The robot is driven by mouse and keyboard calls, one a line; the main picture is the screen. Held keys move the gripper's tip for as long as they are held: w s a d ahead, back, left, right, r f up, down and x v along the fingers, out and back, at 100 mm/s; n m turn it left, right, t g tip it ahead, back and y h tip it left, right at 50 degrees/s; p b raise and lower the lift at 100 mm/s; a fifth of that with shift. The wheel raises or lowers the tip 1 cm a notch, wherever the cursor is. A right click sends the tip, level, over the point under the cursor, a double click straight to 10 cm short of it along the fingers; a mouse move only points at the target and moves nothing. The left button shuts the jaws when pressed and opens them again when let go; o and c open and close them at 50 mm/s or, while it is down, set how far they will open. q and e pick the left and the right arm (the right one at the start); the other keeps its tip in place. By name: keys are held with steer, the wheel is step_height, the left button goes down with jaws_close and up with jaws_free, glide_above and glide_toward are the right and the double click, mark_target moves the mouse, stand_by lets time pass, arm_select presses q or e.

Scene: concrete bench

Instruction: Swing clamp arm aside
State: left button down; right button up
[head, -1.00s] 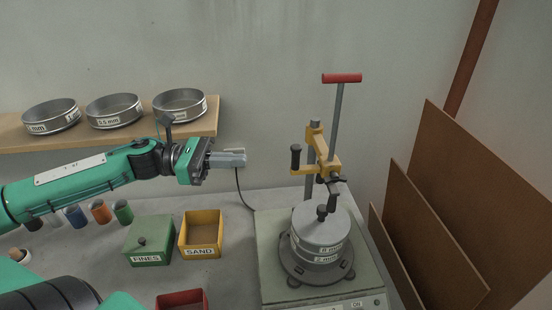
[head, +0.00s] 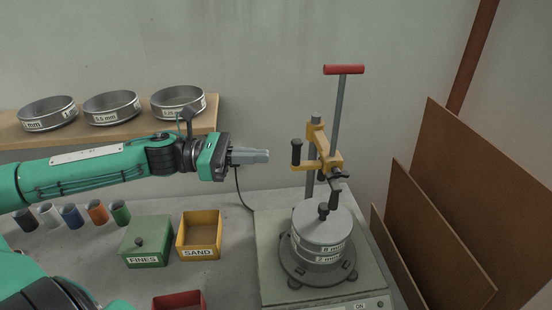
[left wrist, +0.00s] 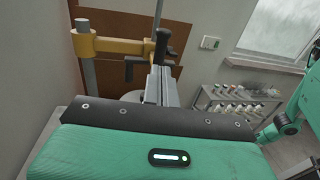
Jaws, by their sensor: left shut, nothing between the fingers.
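The yellow clamp arm (head: 324,150) sits on a grey post above the sieve shaker, with a black upright handle (head: 296,151) at its left end and a black screw knob below. It reaches out over the lidded sieve stack (head: 321,233). My left gripper (head: 267,156) is shut and empty, left of the black handle with a small gap in the head view. In the left wrist view the shut fingers (left wrist: 161,82) point toward the black handle (left wrist: 162,47), and the yellow clamp arm (left wrist: 112,47) extends left to its post. My right gripper is not identifiable in the head view.
The shaker base (head: 272,284) stands on the bench. A red-topped T-handle (head: 343,70) rises behind the clamp. Brown boards (head: 450,210) lean at the right. A yellow SAND bin (head: 199,238), a green FINES box (head: 146,243) and a shelf of sieves (head: 111,107) are at left.

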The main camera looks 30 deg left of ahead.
arm_select(q)
steer(key=shift+w+d, duration=0.1)
steer(key=shift+d, duration=0.05)
steer(key=shift+w+d+r, duration=0.1)
steer(key=shift+w+d, duration=0.05)
steer(key=shift+d, duration=0.05)
steer(key=shift+w+d+p, duration=0.1)
steer(key=shift+d+p, duration=0.1)
steer(key=shift+p, duration=0.25)
steer(key=shift+p+x, duration=1.2)
steer(key=shift+x, duration=0.3)
